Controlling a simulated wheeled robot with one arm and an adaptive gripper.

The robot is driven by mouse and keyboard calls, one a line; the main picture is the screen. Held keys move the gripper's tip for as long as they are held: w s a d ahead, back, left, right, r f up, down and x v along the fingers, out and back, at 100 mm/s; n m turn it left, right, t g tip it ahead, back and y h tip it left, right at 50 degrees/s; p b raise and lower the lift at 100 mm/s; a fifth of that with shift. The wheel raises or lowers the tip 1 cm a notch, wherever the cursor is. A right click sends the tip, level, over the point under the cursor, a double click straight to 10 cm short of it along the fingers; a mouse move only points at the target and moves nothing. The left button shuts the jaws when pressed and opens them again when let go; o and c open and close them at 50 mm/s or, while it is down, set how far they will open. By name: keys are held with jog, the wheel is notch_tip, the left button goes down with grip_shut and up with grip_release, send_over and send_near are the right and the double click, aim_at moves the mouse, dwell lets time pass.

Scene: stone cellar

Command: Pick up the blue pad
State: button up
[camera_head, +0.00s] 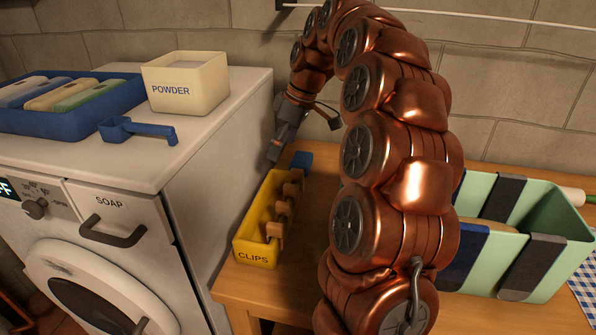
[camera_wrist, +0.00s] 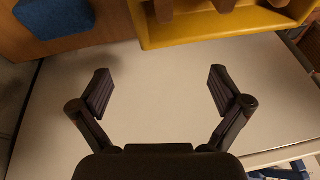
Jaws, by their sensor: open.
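The blue pad (camera_head: 302,161) lies on the wooden table just behind the clips box, partly hidden by it. In the wrist view the blue pad (camera_wrist: 55,14) is at the top left, cut by the frame edge, on the wood beside the box. My gripper (camera_head: 275,150) is near the washing machine's side, a little left of the pad. In the wrist view my gripper (camera_wrist: 158,91) is open, with nothing between its fingers; the pad is beyond the left finger.
The yellow clips box (camera_head: 257,252) holds several wooden pegs. The white washing machine (camera_head: 210,150) carries a blue scoop (camera_head: 138,130), a powder box (camera_head: 187,90) and a blue tray (camera_head: 60,122). A green bin (camera_head: 560,235) stands at the right, partly behind my arm.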

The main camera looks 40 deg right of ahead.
jog(key=t+b, duration=0.1)
jog(key=b, duration=0.2)
send_near(301, 159)
notch_tip(301, 159, down, 3)
jog(key=shift+w+a+r+n, duration=0.1)
jog(key=shift+w+r+n, duration=0.1)
jog(key=shift+n, duration=0.2)
jog(key=shift+w+b+x, duration=0.1)
jog(key=shift+b+x, duration=0.25)
jog(key=shift+x, duration=1.55)
jog(key=shift+w+b+x, duration=0.15)
jog(key=shift+b+x, duration=0.15)
jog(key=shift+x, duration=1.6)
jog(key=shift+a+r, duration=0.1)
jog(key=shift+r, duration=0.05)
jog(key=c, duration=0.5)
jog(key=shift+r, duration=0.1)
